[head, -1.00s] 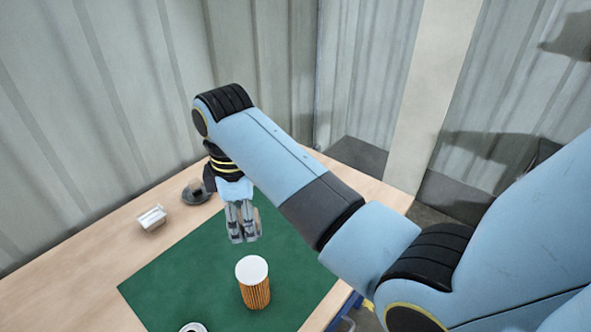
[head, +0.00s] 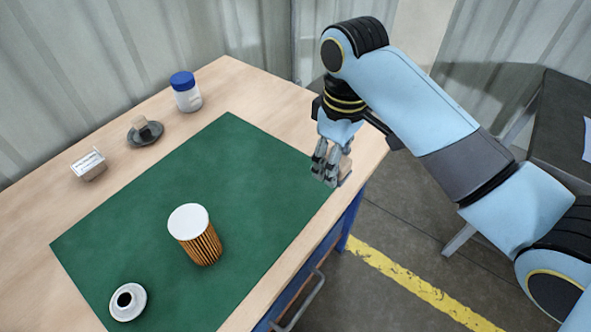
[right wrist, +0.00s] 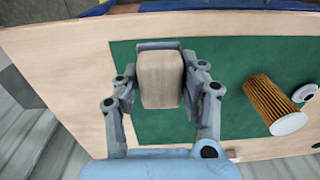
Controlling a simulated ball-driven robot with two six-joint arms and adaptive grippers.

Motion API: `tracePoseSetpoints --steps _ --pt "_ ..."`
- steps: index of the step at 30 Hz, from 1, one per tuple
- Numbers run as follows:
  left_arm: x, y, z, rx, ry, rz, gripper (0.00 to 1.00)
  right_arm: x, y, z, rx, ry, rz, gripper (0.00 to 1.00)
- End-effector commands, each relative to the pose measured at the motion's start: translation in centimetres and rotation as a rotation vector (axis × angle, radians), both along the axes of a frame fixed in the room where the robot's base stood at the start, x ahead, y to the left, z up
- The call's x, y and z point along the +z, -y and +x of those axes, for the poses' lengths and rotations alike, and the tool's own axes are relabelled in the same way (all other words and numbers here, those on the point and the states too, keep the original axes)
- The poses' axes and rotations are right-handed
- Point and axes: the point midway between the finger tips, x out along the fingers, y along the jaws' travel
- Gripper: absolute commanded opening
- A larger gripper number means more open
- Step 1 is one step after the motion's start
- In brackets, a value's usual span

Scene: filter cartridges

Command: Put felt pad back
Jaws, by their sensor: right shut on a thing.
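My right gripper (head: 328,178) is shut on a tan block (head: 345,169), held over the right edge of the green mat. In the right wrist view the tan block (right wrist: 160,78) sits between the two fingers, its broad face towards the camera. I cannot tell for sure whether this block is the felt pad. My left gripper is not in view.
A pleated filter cartridge with a white top (head: 190,222) stands upright on the green mat (head: 120,225). A white ring-shaped cap (head: 128,302) lies near the front. A white holder (head: 89,165) and blue-lidded jar (head: 186,95) stand at the back. The mat's right half is clear.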

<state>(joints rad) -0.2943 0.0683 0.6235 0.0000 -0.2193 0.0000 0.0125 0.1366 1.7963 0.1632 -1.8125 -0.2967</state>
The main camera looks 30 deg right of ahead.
Motion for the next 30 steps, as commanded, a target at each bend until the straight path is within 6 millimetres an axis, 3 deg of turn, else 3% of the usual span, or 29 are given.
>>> tracePoseSetpoints --steps 7,15,20,27,30 --pt "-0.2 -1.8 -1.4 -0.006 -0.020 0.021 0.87 -3.0 -2.3 4.1 0.001 -0.001 0.006 0.11" --pt "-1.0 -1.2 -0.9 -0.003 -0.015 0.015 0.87 -6.5 -4.7 9.2 0.002 0.000 0.004 0.11" --pt "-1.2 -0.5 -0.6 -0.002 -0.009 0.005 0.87 -7.3 -5.1 10.1 0.002 -0.001 0.002 0.11" --pt "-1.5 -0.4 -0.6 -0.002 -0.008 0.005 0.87 -10.7 -5.1 10.0 0.002 -0.003 0.002 0.11" --pt "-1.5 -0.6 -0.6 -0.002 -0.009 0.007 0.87 -11.1 -5.1 10.1 0.002 0.000 0.002 0.11"
